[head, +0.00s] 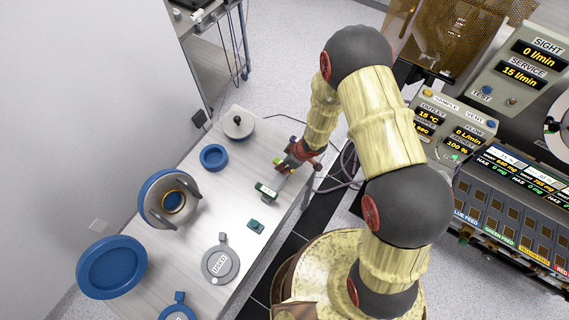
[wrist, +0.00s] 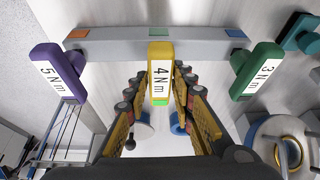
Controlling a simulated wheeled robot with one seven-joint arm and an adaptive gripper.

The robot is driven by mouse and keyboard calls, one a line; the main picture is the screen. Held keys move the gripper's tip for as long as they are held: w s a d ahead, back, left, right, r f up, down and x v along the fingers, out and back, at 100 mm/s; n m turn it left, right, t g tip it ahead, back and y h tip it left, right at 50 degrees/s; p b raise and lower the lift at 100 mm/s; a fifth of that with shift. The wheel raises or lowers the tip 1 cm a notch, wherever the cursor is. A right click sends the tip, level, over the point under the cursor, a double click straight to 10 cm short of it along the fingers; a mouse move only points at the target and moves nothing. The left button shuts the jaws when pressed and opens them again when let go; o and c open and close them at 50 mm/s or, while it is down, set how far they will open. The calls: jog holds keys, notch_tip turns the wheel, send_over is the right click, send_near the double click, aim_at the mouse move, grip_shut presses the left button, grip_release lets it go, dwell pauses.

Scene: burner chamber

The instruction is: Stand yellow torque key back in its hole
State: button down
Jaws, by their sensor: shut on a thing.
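The yellow torque key (wrist: 160,72), labelled 4 Nm, is between the fingers of my gripper (wrist: 162,92), which is shut on it. Its head is at the middle of the grey rack (wrist: 115,46), between the purple 5 Nm key (wrist: 58,73) and the green 3 Nm key (wrist: 257,71). Whether its shaft is in a hole is hidden. In the head view my gripper (head: 298,154) is over the rack near the table's right edge, with the green key (head: 266,189) nearer; the yellow key is not clearly visible there.
The white table (head: 230,185) also bears a blue ring (head: 214,157), a lidded pot (head: 238,126), a grey cup-like vessel (head: 155,205), a grey disc marked USED (head: 220,263) and a small teal object (head: 256,225). A control console (head: 445,125) stands to the right.

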jog(key=shift+f, duration=0.15)
jog(key=c, duration=1.6)
grip_release()
jog(key=shift+o, duration=0.9)
jog(key=v, duration=1.2)
